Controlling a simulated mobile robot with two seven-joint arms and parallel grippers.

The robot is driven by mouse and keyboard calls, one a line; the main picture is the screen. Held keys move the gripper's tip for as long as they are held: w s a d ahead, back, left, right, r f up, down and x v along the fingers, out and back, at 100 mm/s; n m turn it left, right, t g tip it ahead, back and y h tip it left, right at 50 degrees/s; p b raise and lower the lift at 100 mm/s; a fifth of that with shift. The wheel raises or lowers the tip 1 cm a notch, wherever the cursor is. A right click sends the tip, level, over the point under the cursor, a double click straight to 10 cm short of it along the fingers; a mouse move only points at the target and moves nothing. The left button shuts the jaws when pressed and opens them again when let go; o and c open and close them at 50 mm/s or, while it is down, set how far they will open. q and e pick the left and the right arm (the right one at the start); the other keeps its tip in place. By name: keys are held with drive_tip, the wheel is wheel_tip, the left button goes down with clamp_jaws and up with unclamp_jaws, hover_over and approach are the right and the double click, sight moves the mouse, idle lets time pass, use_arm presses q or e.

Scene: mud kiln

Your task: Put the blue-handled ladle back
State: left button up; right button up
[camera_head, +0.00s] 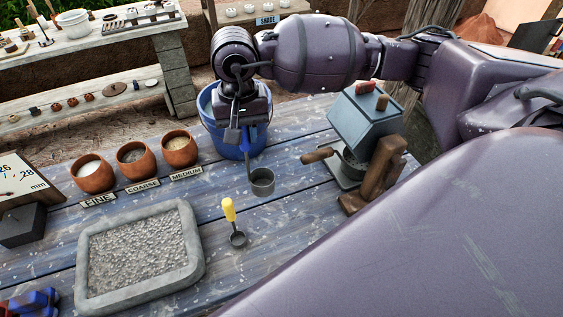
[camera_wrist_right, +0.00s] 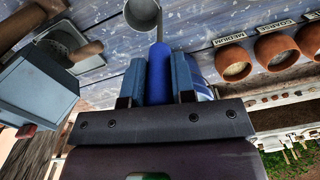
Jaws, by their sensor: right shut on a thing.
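The blue-handled ladle (camera_head: 262,181) hangs from my right gripper (camera_head: 247,125), its grey cup low over the blue plank table; I cannot tell whether the cup touches the wood. In the right wrist view, the gripper (camera_wrist_right: 160,80) is shut on the blue handle (camera_wrist_right: 159,72), and the ladle's cup (camera_wrist_right: 143,13) is at the top edge. The blue bucket (camera_head: 217,137) stands just behind the gripper, which hides part of it. A yellow-handled ladle (camera_head: 229,210) lies on the table in front. My left gripper is out of view.
Three clay pots (camera_head: 131,160) with label strips stand left of the bucket. A stone tray of gravel (camera_head: 190,250) lies front left. A grey-blue box device (camera_head: 365,125) with a wooden handle stands right of the ladle.

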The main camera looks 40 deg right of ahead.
drive_tip(key=s+d+r+m, duration=0.3)
drive_tip(key=s+r+m, duration=0.2)
drive_tip(key=r+m, duration=0.5)
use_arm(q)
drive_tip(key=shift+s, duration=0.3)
use_arm(e)
wheel_tip(320, 180, down, 21)
drive_tip(key=m, duration=0.1)
drive_tip(key=shift+s, duration=0.15)
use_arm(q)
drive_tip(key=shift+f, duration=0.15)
use_arm(e)
drive_tip(key=shift+a+f, duration=0.1)
drive_tip(key=o, duration=0.8)
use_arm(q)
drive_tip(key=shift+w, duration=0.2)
use_arm(e)
drive_tip(key=shift+o, duration=0.2)
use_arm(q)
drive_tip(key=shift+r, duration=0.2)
